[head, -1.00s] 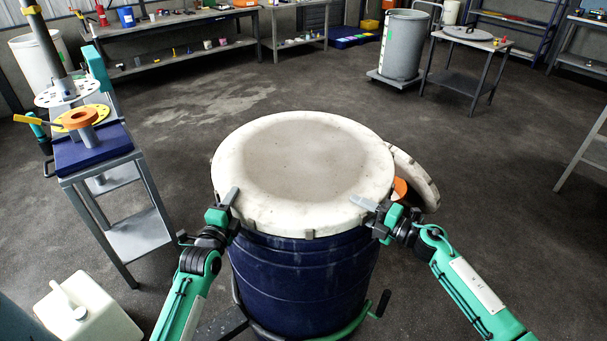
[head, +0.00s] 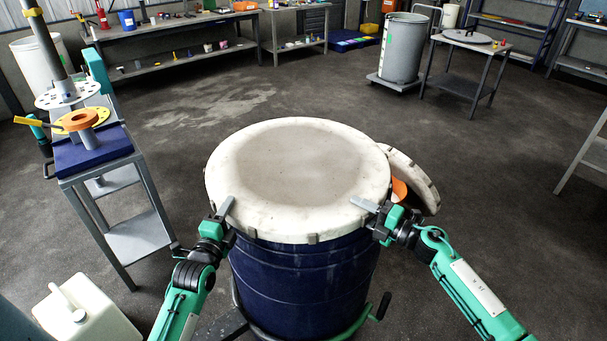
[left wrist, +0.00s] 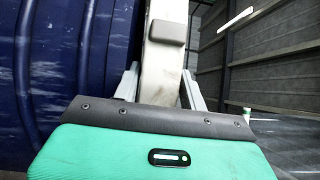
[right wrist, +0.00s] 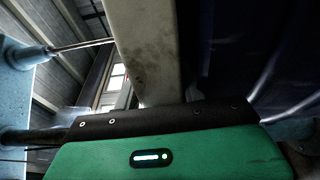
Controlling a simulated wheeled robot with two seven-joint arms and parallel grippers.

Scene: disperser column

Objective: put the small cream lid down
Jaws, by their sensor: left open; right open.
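A round cream lid (head: 298,170) covers the top of the blue drum (head: 300,285) and looks nearly level. I cannot tell whether it rests fully on the rim. A second cream lid (head: 425,180) leans tilted behind it at the right, partly hidden. My left gripper (head: 226,207) is at the near left edge of the front lid. In the left wrist view its open fingers stand either side of the lid's rim (left wrist: 163,60). My right gripper (head: 366,204) is open at the near right edge. In the right wrist view the rim (right wrist: 150,50) runs into its jaws; the fingers are hidden.
An orange thing (head: 399,190) shows between the lids. A stand with a blue top (head: 90,152) is at the left. A white canister (head: 88,310) stands on the floor at lower left.

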